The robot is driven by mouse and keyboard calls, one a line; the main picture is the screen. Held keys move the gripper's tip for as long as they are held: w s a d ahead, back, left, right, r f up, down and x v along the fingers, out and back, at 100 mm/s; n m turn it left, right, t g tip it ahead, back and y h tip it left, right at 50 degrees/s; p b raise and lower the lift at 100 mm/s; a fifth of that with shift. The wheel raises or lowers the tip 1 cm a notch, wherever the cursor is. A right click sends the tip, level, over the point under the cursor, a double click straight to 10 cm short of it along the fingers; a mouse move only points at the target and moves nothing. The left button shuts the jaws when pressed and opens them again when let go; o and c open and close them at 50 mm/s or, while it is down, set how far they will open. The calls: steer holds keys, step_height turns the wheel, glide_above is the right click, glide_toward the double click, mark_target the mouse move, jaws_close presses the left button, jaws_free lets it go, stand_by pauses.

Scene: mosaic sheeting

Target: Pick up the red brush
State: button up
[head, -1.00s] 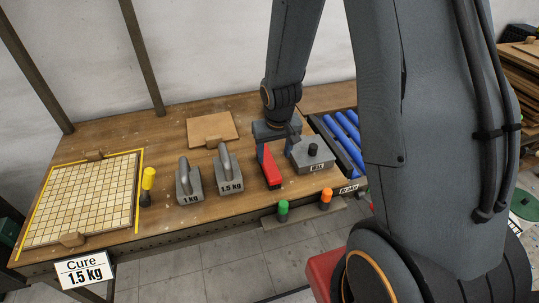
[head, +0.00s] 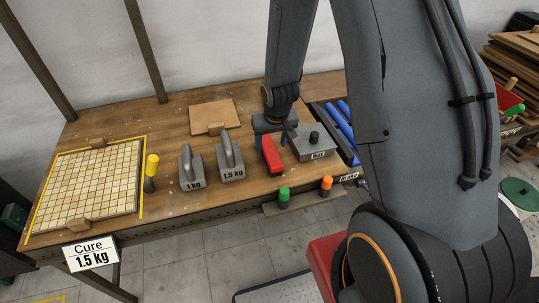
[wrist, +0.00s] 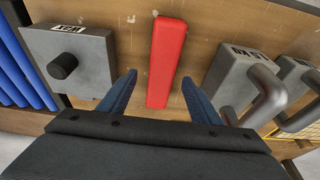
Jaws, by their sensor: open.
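The red brush (head: 271,155) is a long red bar on the wooden bench, between the grey weights and a grey block with a black knob. In the wrist view the red brush (wrist: 166,62) runs up the middle, between my two blue fingers. My gripper (wrist: 159,80) is open, one finger on each side of the brush, with gaps to both sides. Whether the fingertips are level with the brush is unclear. In the head view my gripper (head: 274,130) is at the brush's far end and its fingers are mostly hidden.
The grey block (wrist: 68,62) with its knob stands left of the brush in the wrist view. The 1.5 kg weight (wrist: 242,82) stands close on the right. Blue rollers (head: 345,127), a tile sheet (head: 88,185) and green and orange pegs are also around.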

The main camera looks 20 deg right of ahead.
mark_target(270, 148)
steer(key=shift+b+x, duration=2.3)
steer(key=shift+x, duration=0.1)
steer(key=shift+a, duration=0.15)
steer(key=c, duration=1.2)
